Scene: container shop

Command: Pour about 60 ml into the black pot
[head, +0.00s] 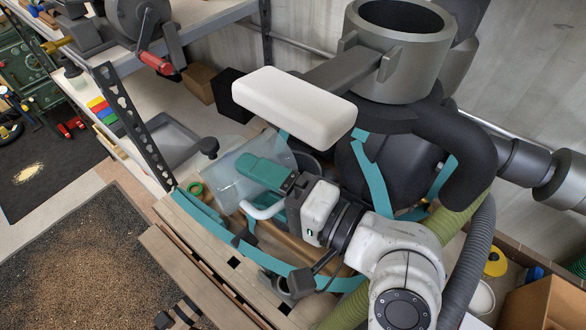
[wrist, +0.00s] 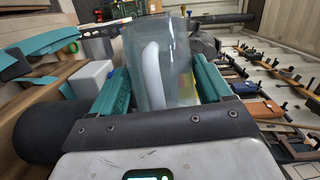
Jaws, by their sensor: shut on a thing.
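My gripper (head: 256,174) is shut on a clear, see-through jug (head: 232,166) with a white handle (head: 262,210). In the wrist view the teal fingers of my gripper (wrist: 160,72) stand on either side of the jug (wrist: 172,45), and its pale handle shows between them. The jug looks tilted in the head view. I cannot tell how much liquid is in it, and no stream shows. I cannot make out the black pot for certain in either view.
A workbench (head: 125,95) with a grey tray (head: 178,140) and a black box (head: 229,96) runs along the upper left. A perforated dark upright (head: 135,125) stands near the jug. A gravel-brown mat (head: 85,255) lies lower left. A cardboard box (head: 550,303) is lower right.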

